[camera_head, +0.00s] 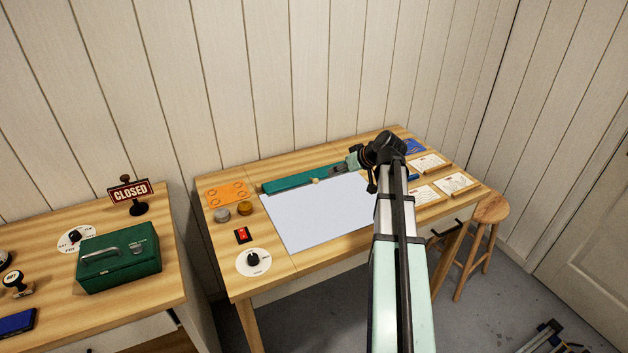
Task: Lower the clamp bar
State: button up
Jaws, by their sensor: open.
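The clamp bar is the long green bar (288,184) along the back edge of a pale white-blue sheet or plate (312,218) on the middle table. A small light knob (315,181) shows on the bar's front. My gripper (337,170) is over the bar's right part, just behind and to the right of the knob. It is open, with nothing seen between its fingers. My wrist and arm hide the right end of the bar and part of the sheet. I cannot tell from this view whether the gripper touches the bar or how far the bar is raised.
Left of the sheet are an orange card (227,194), two small round pots (244,208), a red switch (243,235) and a dial (253,261). Framed cards (456,183) lie at right. A stool (489,210) stands right of the table. The sheet's middle is clear.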

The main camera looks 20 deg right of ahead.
aim_at(316, 180)
jog(key=p+x, duration=0.4)
jog(key=x, duration=1)
jog(key=shift+w+a+f, duration=0.15)
jog(key=shift+w+f, duration=0.05)
jog(key=shift+w, duration=0.05)
grip_shut()
